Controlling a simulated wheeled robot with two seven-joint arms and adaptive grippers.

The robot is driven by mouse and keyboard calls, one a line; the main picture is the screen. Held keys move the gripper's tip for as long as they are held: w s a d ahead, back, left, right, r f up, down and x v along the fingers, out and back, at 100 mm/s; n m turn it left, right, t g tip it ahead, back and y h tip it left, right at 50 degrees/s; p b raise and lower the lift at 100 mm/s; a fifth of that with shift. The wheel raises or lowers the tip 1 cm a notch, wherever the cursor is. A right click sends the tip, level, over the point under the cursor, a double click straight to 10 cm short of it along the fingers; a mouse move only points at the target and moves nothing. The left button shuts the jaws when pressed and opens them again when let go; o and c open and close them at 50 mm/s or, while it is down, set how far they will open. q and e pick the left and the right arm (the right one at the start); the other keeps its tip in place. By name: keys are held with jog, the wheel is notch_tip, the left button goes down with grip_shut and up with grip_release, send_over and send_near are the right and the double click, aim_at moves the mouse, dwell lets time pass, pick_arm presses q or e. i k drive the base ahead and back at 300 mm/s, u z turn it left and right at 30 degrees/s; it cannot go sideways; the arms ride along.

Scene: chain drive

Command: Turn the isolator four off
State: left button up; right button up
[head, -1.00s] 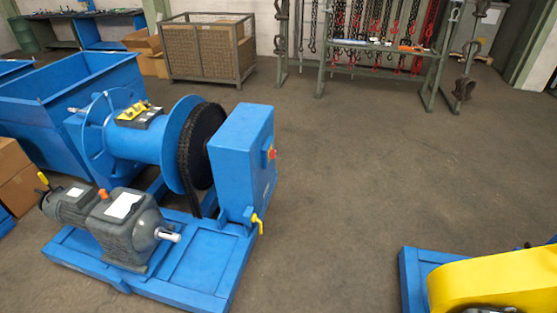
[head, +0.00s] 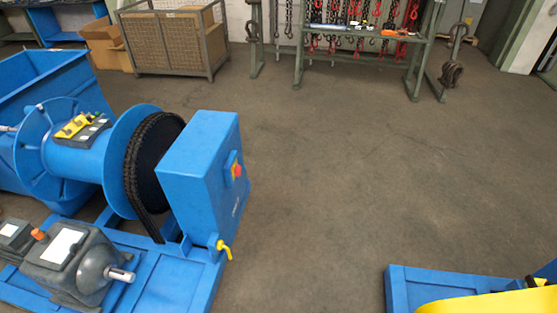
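A blue cabinet (head: 200,175) stands on the blue machine frame at the left in the head view. A yellow lever handle (head: 224,249) sticks out low at the cabinet's corner. I cannot read a number on either, so I cannot tell which is isolator four. Neither of my grippers is in view.
A chain wheel (head: 150,170), a blue drum (head: 85,150) and a grey gear motor (head: 75,265) share the frame. A blue and yellow machine (head: 440,285) stands at the lower right. Open floor (head: 340,170) lies between. A chain rack (head: 365,45) and crate (head: 170,45) stand behind.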

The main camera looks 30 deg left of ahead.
aim_at(238, 169)
jog(key=u, duration=0.05)
jog(key=i, duration=1)
jog(key=u, duration=1.05)
jog(key=i, duration=0.85)
jog(key=u, duration=0.7)
